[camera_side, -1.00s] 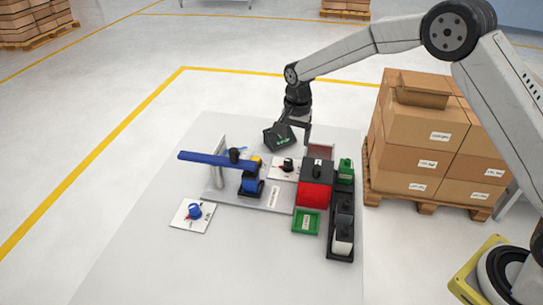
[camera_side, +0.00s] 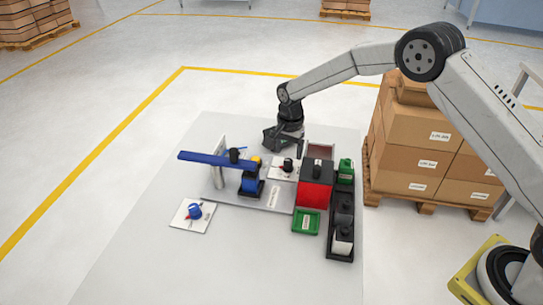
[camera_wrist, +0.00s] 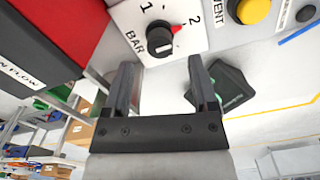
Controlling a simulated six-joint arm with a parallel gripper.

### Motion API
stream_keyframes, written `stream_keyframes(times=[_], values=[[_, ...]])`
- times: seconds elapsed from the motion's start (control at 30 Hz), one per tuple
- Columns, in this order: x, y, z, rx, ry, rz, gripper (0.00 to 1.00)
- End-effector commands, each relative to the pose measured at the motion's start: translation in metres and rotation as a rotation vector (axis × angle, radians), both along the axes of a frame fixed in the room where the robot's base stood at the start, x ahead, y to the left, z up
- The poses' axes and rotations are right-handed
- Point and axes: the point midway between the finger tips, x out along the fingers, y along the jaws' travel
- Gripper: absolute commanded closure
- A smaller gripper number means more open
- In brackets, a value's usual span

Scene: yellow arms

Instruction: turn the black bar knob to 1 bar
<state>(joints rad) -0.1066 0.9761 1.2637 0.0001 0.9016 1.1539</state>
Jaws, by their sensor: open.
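The black bar knob (camera_wrist: 160,38) sits on a white plate (camera_wrist: 190,44) marked BAR, 1 and 2. Its red pointer faces right in the wrist view, close to the 2. In the side view the knob (camera_side: 288,165) is on its plate, between the blue-and-black device and the red box. My gripper (camera_wrist: 161,64) is open and empty. In the wrist view its two fingertips are spread to either side of the knob's line, short of the knob. In the side view my gripper (camera_side: 285,146) is just behind the knob plate.
The red box (camera_wrist: 60,30) stands close to the knob plate. A yellow button (camera_wrist: 253,10) is on its other side. A dark box with green marking (camera_wrist: 222,88) lies near one finger. A blue bar (camera_side: 215,159), a blue knob (camera_side: 195,212) and a green tray (camera_side: 306,222) stand nearby.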

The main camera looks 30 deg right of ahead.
Motion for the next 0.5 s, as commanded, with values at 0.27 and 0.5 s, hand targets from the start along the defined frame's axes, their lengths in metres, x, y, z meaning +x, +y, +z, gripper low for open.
stream_keyframes(times=[0.27, 0.5], values=[[0.0, 0.0, -0.028, 0.0, 0.002, 0.0, 0.25], [0.0, 0.0, -0.033, 0.0, 0.0, 0.0, 0.25]])
